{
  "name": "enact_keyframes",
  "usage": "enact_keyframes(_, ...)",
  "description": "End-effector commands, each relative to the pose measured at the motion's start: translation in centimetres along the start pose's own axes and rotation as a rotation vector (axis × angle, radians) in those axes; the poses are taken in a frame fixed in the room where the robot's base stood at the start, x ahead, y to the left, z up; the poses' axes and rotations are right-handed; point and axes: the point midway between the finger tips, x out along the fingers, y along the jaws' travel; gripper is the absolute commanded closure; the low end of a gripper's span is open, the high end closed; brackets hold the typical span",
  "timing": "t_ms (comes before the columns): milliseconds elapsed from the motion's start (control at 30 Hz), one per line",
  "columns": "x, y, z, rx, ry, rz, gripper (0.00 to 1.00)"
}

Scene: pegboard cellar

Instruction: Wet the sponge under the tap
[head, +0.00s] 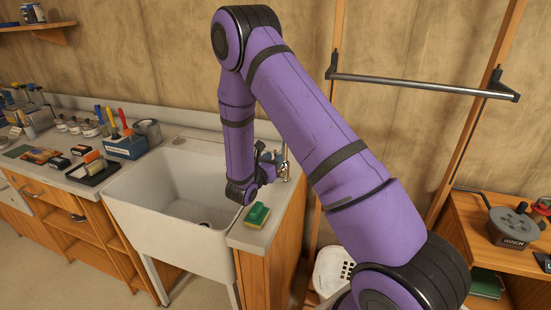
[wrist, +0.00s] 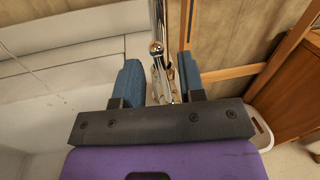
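The sponge (head: 256,215), green and yellow, lies on the counter strip at the sink's right front corner. The chrome tap (head: 284,163) stands at the right rear of the white sink (head: 135,207). My gripper (head: 272,160) is at the tap, away from the sponge. In the wrist view its two blue fingers (wrist: 158,76) are spread apart, with the chrome tap (wrist: 157,48) showing between them. I cannot tell whether a finger touches the tap. No water stream shows. My forearm partly hides the sink and the tap's surroundings.
A blue box of tools (head: 125,147) and a black tray (head: 92,171) stand on the counter left of the sink. A towel rail (head: 425,83) is on the wall at right. A wooden cabinet stands far right.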

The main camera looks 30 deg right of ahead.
Motion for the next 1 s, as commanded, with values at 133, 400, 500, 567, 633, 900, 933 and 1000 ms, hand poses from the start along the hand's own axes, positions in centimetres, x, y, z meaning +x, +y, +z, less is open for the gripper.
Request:
enact_keyframes(133, -2.9, 0.1, 0.0, -0.001, -0.001, 0.004, 0.63)
enact_keyframes(400, -7.4, 0.1, 0.0, -0.001, 0.000, 0.003, 0.63)
enact_keyframes(500, -8.4, 0.0, 0.0, 0.000, 0.000, 0.001, 0.63)
enact_keyframes(567, -8.8, 0.0, 0.0, 0.000, 0.000, 0.001, 0.63)
enact_keyframes(633, -9.0, 0.0, 0.0, 0.000, 0.000, 0.000, 0.63)
enact_keyframes(900, -9.1, 0.0, 0.0, 0.000, 0.000, 0.000, 0.63)
enact_keyframes(933, -9.1, 0.0, 0.0, 0.000, 0.000, 0.000, 0.63)
enact_keyframes(1000, -9.1, 0.0, 0.0, 0.000, 0.000, 0.000, 0.63)
